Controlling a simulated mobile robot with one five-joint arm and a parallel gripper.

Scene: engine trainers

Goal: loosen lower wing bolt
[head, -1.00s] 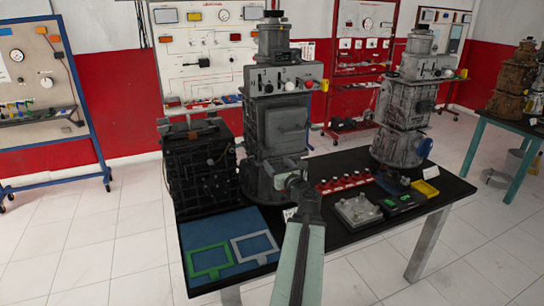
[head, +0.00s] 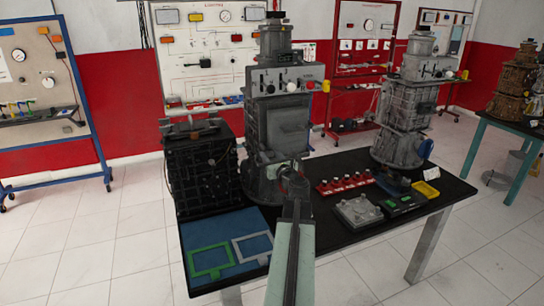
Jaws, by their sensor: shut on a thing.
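The tall grey engine trainer (head: 280,125) stands upright on the black table. My arm reaches up from the bottom of the picture to the engine's lower right side. My gripper (head: 294,180) is at the round base of this engine, shut on the lower wing bolt. The bolt is too small and too covered by the gripper to make out its shape or how far it is turned. A small light grey part (head: 298,165) shows just above the gripper, against the engine.
A dark boxy unit (head: 198,165) stands left of the engine. Right of my gripper are a red rack (head: 345,183), a grey plate (head: 358,211) and a yellow tray (head: 425,190). A blue mat (head: 225,227) with green and grey frames lies at the front left.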

